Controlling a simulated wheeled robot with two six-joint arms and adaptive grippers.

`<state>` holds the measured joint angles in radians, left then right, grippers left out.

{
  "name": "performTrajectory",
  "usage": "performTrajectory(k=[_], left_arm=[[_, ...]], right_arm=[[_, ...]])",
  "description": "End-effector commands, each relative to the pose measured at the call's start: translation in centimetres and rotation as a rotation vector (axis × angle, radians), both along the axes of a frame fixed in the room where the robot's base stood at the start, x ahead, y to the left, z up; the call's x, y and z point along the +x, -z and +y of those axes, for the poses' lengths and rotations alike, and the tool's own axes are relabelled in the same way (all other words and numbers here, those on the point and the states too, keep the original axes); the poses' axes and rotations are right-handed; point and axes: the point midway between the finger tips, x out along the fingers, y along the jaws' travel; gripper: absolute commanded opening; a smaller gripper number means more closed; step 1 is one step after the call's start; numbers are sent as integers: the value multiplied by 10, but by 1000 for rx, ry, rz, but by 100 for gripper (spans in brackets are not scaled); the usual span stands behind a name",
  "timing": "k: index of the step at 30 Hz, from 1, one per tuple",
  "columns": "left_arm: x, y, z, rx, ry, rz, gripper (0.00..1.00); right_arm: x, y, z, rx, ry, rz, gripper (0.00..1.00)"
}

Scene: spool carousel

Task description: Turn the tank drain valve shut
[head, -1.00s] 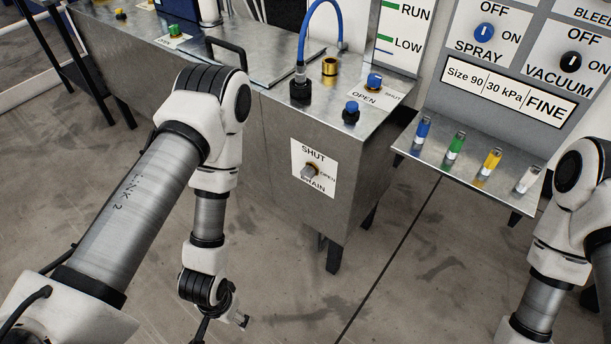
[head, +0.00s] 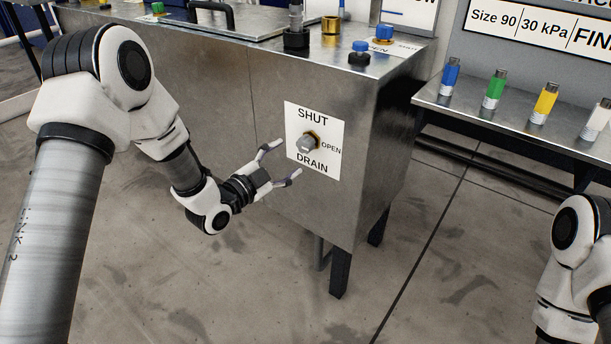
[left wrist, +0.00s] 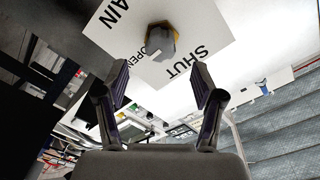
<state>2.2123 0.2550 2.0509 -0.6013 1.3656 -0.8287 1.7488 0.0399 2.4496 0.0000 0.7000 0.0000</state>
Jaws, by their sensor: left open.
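The drain valve is a grey knob (head: 305,145) on a brass collar, on a white label plate (head: 331,164) on the tank's side. The plate reads SHUT above the knob, OPEN to its right and DRAIN below. I cannot tell which word the knob points to. My left gripper (head: 286,159) is open and empty, just left of and below the knob, fingers toward the plate. In the left wrist view the knob (left wrist: 162,42) shows beyond and between the spread fingertips (left wrist: 160,84), apart from them. My right gripper is out of view.
The steel tank (head: 226,105) stands on dark legs. Its top holds a blue knob (head: 384,32), a smaller blue-capped fitting (head: 360,50) and a brass fitting (head: 331,35). A shelf (head: 504,118) at right holds several coloured cylinders. The floor in front is clear.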

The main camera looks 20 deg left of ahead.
Motion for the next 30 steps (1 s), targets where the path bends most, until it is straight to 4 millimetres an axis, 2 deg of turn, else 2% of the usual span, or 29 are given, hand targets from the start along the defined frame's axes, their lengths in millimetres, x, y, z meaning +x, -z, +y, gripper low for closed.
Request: performTrajectory(k=[5, 12, 15, 23, 25, 28, 29, 30], left_arm=[[15, -1, -7, 4, 2, -6, 68], [57, 0, -25, 3, 3, -3, 68], [68, 0, -29, 2, 1, -1, 68], [72, -2, -30, -1, 0, 0, 68], [72, -2, -30, -1, 0, 0, 50], [72, -2, -30, -1, 0, 0, 15], [72, -2, -30, 0, 0, 0, 8], [72, -2, -30, 0, 0, 0, 8]], right_arm=[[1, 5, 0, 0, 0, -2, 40], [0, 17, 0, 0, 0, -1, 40], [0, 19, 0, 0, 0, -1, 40], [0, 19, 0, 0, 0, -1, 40], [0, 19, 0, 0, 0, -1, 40], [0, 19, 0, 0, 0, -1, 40], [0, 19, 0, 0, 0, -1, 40], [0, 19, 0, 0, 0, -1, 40]])
